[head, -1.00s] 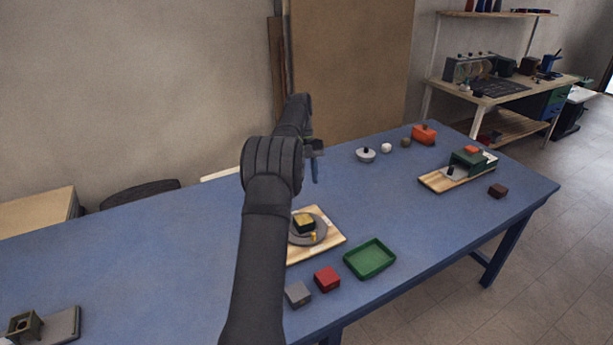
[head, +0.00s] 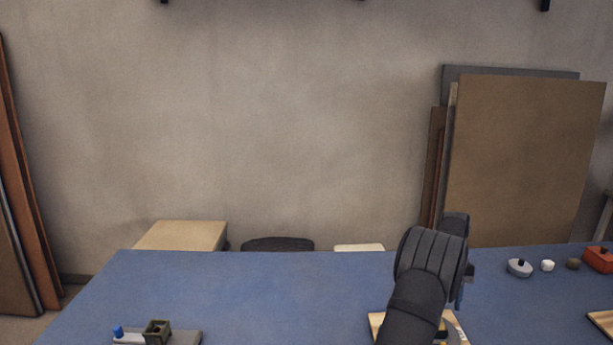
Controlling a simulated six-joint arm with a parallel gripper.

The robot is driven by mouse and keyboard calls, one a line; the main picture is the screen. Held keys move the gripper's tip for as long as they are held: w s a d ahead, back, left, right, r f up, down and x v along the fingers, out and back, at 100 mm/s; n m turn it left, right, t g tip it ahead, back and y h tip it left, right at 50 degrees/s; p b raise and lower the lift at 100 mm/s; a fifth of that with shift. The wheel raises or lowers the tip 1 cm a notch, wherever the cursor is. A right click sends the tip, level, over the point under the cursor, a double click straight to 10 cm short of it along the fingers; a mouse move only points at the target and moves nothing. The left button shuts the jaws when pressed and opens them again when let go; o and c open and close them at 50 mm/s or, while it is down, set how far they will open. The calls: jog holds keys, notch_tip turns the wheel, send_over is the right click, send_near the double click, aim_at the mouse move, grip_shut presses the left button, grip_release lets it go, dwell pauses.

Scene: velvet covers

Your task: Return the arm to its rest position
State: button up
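My arm rises from the bottom edge, right of centre, and bends at a thick dark joint above the blue table (head: 250,290). My gripper (head: 461,292) is mostly hidden behind the arm; only a small bluish-grey part shows at its right side. I cannot tell whether it is open or shut, and I see nothing held in it. Below it, a wooden board (head: 376,321) with a grey round dish (head: 459,336) is partly covered by the arm.
A grey lidded dish (head: 519,267), a white piece (head: 547,265), a brown piece (head: 573,263) and an orange-red box (head: 600,258) stand at the right. A dark olive box (head: 157,331) and a blue piece (head: 118,331) are at the lower left. The table's left middle is clear.

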jog(key=x, duration=1.1)
jog(key=shift+s, duration=0.1)
jog(key=v, duration=1.7)
jog(key=x, duration=1.6)
jog(key=shift+s+f, duration=0.1)
jog(key=shift+f, duration=0.2)
jog(key=shift+s+d+f, duration=0.1)
jog(key=shift+f, duration=0.2)
jog(key=shift+d+n+h, duration=0.25)
jog(key=shift+n, duration=0.4)
jog(key=shift+d+n+h, duration=0.25)
jog(key=shift+d+n, duration=0.05)
jog(key=shift+n, duration=0.35)
